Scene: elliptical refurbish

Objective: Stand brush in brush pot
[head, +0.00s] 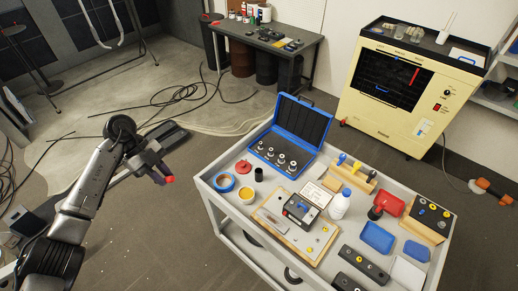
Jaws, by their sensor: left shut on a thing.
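My left gripper (160,172) hangs in the air to the left of the grey cart, over the floor. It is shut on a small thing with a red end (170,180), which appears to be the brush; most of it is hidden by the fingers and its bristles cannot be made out. A small black cup (259,174), which looks like the brush pot, stands upright near the cart's left rear, to the right of the gripper and well apart from it. My right gripper is not in view.
The cart top (222,206) is crowded. Near the cup are a red round piece (243,167), a blue ring (224,182), a yellow-filled jar (246,195) and an open blue case (300,126). A white bottle (340,205) stands mid-cart. Cables lie on the floor.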

